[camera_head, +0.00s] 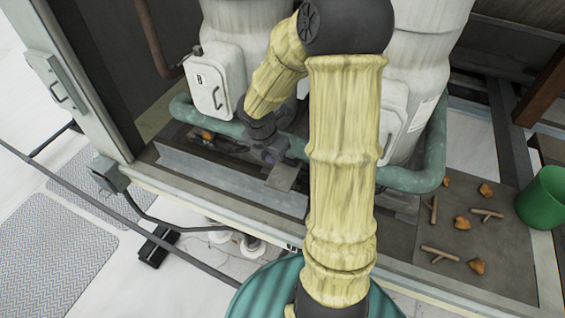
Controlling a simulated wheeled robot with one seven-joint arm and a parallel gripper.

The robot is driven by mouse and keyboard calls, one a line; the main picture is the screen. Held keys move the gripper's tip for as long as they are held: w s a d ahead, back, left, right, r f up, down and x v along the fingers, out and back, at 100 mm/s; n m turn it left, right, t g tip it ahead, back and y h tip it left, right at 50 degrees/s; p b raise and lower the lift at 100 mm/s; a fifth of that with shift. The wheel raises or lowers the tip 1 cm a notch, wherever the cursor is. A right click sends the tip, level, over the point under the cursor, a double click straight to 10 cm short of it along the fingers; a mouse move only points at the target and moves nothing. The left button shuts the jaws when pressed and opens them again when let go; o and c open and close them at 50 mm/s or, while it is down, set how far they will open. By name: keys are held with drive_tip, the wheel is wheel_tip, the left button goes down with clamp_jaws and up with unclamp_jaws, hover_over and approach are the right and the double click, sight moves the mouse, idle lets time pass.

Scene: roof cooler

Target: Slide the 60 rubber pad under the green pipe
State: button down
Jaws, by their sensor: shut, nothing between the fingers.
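The green pipe (210,117) runs low around the front of the white tanks, bends at the right and passes behind my arm. My gripper (272,156) is small in view, pointing down just in front of the pipe. It is shut with nothing held. A flat grey-brown piece (283,177) lies just below it, by the grey steel beam (210,175). It may be a rubber pad, but no number is readable on it. My forearm hides the middle of the pipe and the floor behind it.
White tanks with hatches (207,88) stand behind the pipe. A mat (499,256) at the right holds sticks and orange-brown lumps, beside a green bucket (543,197). An open cabinet door (66,80) stands at the left. A dark cable (130,220) crosses the pale roof.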

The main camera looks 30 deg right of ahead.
sight(286, 161)
drive_tip(key=b+x, duration=0.2)
drive_tip(key=x, duration=0.8)
drive_tip(key=d, duration=0.1)
drive_tip(key=w+d+p, duration=0.1)
drive_tip(key=d+p, duration=0.1)
drive_tip(key=shift+w+r, duration=0.3)
drive_tip(key=shift+w, duration=0.1)
drive_tip(key=shift+w+d+f, duration=0.15)
drive_tip(key=shift+w+d, duration=0.05)
drive_tip(key=shift+d, duration=0.05)
drive_tip(key=shift+s+a, duration=0.1)
drive_tip(key=shift+w+d+p, duration=0.4)
drive_tip(key=shift+d+p, duration=0.35)
drive_tip(key=shift+p, duration=0.15)
drive_tip(key=shift+r, duration=0.2)
